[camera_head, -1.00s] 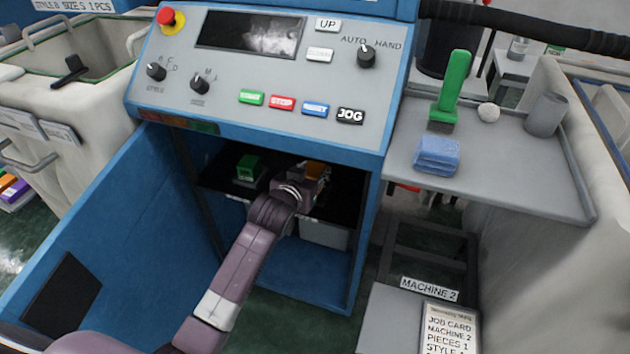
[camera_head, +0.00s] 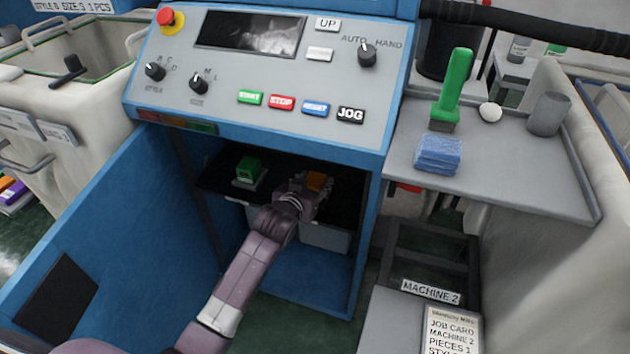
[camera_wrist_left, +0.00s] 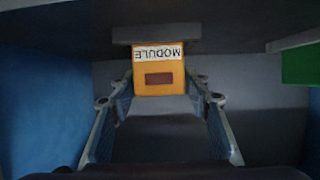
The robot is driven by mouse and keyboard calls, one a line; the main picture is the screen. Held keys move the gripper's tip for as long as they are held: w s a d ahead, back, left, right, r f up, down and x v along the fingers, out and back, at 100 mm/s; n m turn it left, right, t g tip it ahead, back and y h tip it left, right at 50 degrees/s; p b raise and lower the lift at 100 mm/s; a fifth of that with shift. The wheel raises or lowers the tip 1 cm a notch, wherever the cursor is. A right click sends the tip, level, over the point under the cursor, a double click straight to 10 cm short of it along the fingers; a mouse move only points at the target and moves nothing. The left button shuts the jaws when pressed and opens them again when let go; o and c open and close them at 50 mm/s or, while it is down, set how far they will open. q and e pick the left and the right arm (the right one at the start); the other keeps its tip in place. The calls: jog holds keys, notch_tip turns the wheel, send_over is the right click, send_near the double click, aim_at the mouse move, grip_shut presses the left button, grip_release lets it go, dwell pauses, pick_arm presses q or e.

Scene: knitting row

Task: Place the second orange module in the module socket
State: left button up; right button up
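The orange module (camera_head: 316,182) is inside the blue machine's open bay. It also shows in the left wrist view (camera_wrist_left: 158,62), with its MODULE label upside down. My left gripper (camera_head: 311,187) reaches into the bay with its fingers along both sides of the module, seemingly shut on it. In the wrist view the module's labelled end meets a dark grey block (camera_wrist_left: 150,35), which may be the socket; whether it is fully seated cannot be told. My right gripper is in neither view.
A green module (camera_head: 248,170) stands left of the orange one on the bay's dark shelf (camera_head: 222,180). The control panel (camera_head: 270,65) overhangs the bay. An open blue door (camera_head: 110,220) lies left. A side shelf (camera_head: 520,180) at right holds a green brush (camera_head: 455,85) and blue cloth (camera_head: 438,154).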

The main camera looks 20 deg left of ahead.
pick_arm(q)
jog(key=shift+o, duration=0.5)
jog(key=shift+r, duration=0.1)
jog(key=shift+s+r, duration=0.1)
jog(key=p+v, duration=0.3)
jog(key=v, duration=0.9)
jog(key=s+f+g, duration=0.3)
jog(key=s+f, duration=0.3)
jog(key=f, duration=0.6)
jog(key=s+f+g, duration=0.3)
jog(key=s+f, duration=0.3)
jog(key=f, duration=0.5)
jog(key=s+f+m+g, duration=0.1)
jog(key=s+f+g, duration=0.1)
jog(key=s+f, duration=0.6)
jog(key=s+f+g, duration=0.3)
jog(key=s+f, duration=0.5)
jog(key=s, duration=0.5)
jog(key=shift+a+f+m, duration=0.2)
jog(key=shift+f+m, duration=0.05)
jog(key=shift+m, duration=0.15)
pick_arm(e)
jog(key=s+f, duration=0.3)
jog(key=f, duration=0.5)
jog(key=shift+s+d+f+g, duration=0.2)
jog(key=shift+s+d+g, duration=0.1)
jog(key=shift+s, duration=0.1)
